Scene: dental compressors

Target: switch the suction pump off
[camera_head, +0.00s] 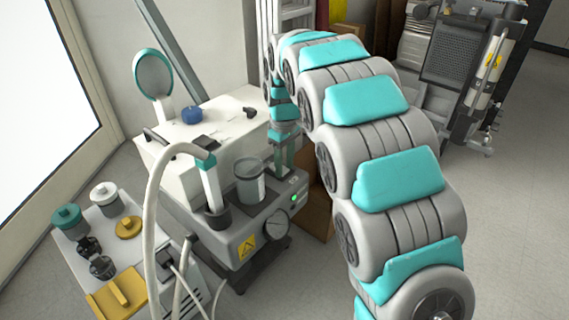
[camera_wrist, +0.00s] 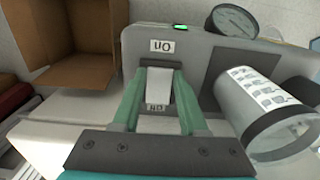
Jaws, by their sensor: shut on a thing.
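The suction pump is the grey unit (camera_head: 225,245) with a dial gauge (camera_head: 277,226) and a lit green light (camera_head: 293,198). In the wrist view its grey face (camera_wrist: 195,62) carries a pale switch lever (camera_wrist: 159,85). A label reading "On" upside down (camera_wrist: 162,46) sits above the lever. Another label, seemingly "Off" (camera_wrist: 157,108), shows partly between the fingers below it. My gripper (camera_wrist: 160,78) has its teal fingers closed on the lever's sides. In the head view my gripper (camera_head: 283,150) is at the pump's far right side, and the lever is hidden. The green light (camera_wrist: 181,28) is lit.
A clear canister (camera_wrist: 265,110) stands close beside my gripper. An open cardboard box (camera_wrist: 70,45) is on the other side. A white cabinet unit with a round mirror (camera_head: 154,74) stands behind the pump. A small table with jars (camera_head: 104,195) is at left.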

